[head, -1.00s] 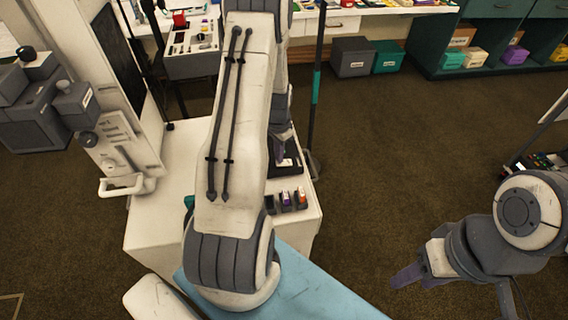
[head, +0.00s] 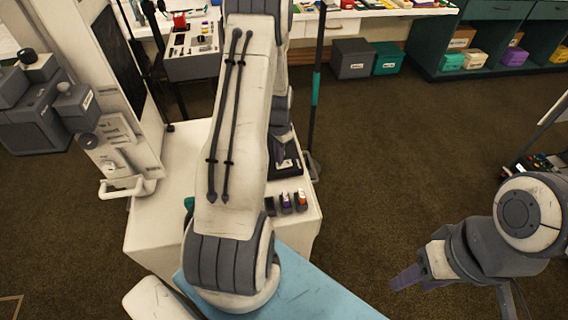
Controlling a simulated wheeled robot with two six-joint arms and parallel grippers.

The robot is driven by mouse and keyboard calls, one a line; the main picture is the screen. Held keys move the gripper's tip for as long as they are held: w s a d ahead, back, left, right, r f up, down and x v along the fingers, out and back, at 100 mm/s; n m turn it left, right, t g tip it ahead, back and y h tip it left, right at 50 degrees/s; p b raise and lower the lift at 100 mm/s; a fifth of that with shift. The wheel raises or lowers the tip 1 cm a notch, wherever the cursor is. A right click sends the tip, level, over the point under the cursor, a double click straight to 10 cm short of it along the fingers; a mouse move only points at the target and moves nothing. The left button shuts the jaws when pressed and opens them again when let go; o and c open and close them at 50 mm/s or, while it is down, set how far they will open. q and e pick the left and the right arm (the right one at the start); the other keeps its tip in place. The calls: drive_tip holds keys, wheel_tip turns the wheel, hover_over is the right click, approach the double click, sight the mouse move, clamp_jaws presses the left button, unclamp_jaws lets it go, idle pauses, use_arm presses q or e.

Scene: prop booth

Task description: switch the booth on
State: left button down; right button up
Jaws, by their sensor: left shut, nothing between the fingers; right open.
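My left arm reaches across the middle of the head view. Its gripper (head: 280,157) is shut and empty, over a black, tray-like item on the white counter (head: 165,225). The arm hides much of the counter, and I cannot tell whether the fingertips touch anything. My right gripper (head: 405,279) is open and empty at the lower right, over the floor and well apart from the counter. A tall white panel (head: 118,130) with a dark face stands left of the counter. I cannot make out which part is the booth's switch.
Several small bottles (head: 286,201) stand at the counter's right edge. A white handle (head: 121,188) sticks out below the panel. Grey boxes (head: 35,115) stand at the left. A dark pole rises behind the counter. The carpet to the right is mostly clear.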

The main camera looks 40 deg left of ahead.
use_arm(q)
wheel_tip(320, 180, up, 6)
drive_tip(key=p, duration=0.4)
idle(0.6)
